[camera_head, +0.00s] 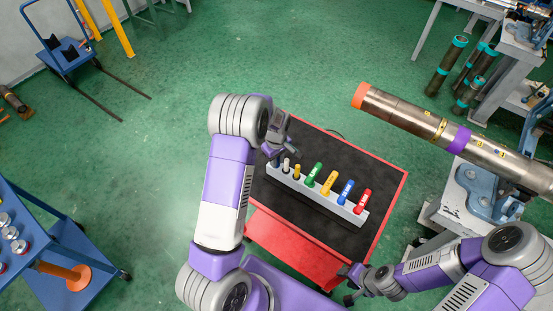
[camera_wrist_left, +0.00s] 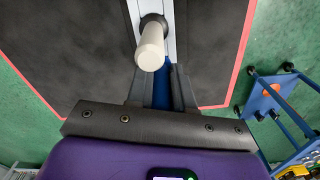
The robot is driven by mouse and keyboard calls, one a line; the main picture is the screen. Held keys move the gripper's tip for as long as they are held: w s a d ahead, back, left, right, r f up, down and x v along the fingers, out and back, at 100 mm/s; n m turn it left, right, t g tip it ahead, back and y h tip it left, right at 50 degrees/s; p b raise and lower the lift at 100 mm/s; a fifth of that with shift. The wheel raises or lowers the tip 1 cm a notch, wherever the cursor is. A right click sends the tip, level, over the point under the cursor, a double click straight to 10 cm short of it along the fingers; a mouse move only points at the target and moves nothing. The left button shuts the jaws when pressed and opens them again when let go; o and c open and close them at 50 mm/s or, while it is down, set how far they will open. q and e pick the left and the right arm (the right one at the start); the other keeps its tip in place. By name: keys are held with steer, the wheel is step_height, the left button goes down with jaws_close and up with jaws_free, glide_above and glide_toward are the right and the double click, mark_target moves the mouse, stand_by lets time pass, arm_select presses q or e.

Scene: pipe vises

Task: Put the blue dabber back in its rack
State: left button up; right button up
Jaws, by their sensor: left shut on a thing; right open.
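The white rack (camera_head: 318,196) stands on the dark top of a red cart and holds a row of dabbers and markers. My left gripper (camera_head: 273,152) is at the rack's left end. In the left wrist view its fingers (camera_wrist_left: 161,88) are shut on the blue dabber (camera_wrist_left: 160,94), of which only a narrow blue strip shows between them. A white-capped dabber (camera_wrist_left: 151,47) stands in the rack just beyond it. Whether the blue dabber's lower end is in a rack hole is hidden. My right gripper (camera_head: 352,282) is open and empty near the cart's front right corner.
Green, yellow and red markers and another blue marker (camera_head: 346,191) stand along the rack. The dark cart top (camera_head: 370,172) is clear around it. A large pipe (camera_head: 410,113) in a vise is at the right. A blue cart (camera_head: 60,250) stands at the left.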

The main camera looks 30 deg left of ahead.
arm_select(q)
steer(key=shift+f, duration=0.1)
stand_by(0.4)
steer(key=o, duration=0.9)
step_height(320, 180, up, 8)
steer(key=shift+f, duration=0.2)
steer(key=shift+s, duration=0.15)
